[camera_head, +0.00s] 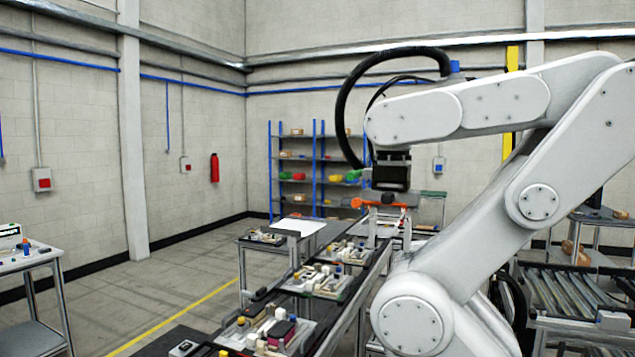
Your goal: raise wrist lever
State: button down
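My arm reaches in from the right, and my gripper (388,188) points down above the far part of the conveyor line. Its black body shows, but its fingers are too small to make out. Pallets with fixtures stand on the line: one in the middle (316,281) and one nearer (266,336). They carry small white, yellow, blue and dark parts. No lever shows clearly on them.
The conveyor (345,310) runs from the front to the back. A side table (30,256) stands at the left, and a table with a white sheet (297,227) stands behind the line. A roller rack (575,292) is at the right.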

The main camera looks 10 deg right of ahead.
aim_at(356, 173)
jog(key=u, duration=0.15)
jog(key=k, duration=0.6)
jog(key=u, duration=0.7)
jog(key=i, duration=0.85)
jog(key=z, duration=0.9)
jog(key=i, duration=0.65)
jog(key=z, duration=0.7)
jog(key=i, duration=0.5)
jog(key=u, duration=0.05)
jog(key=k, duration=0.5)
